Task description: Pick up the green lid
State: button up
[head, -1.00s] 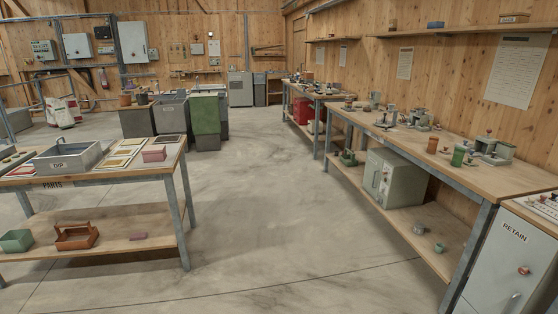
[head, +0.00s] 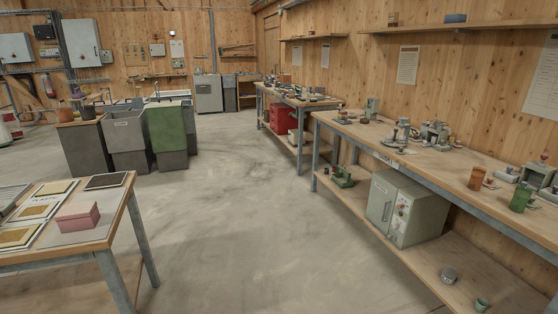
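I cannot pick out a separate green lid for certain at this size. A small green jar (head: 520,199) stands upright on the right-hand workbench (head: 440,163), near the right edge of the head view. I cannot tell whether its top is a lid. A tall green bin (head: 168,130) stands on the floor at the back left, beside a grey bin (head: 127,130). My gripper is not in view.
An orange jar (head: 477,178) stands left of the green jar. A grey cabinet (head: 400,208) sits on the bench's lower shelf. A table (head: 118,212) with a pink box (head: 78,217) is at the left. The concrete floor (head: 225,215) between them is clear.

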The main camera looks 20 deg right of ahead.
aim_at(531, 204)
jog(key=i+z, duration=0.4)
jog(key=i+j+z, duration=0.1)
jog(key=i+z, duration=0.25)
jog(key=i+j+z, duration=0.2)
jog(key=z, duration=0.2)
jog(key=i+j+z, duration=0.4)
jog(key=k+l, duration=0.1)
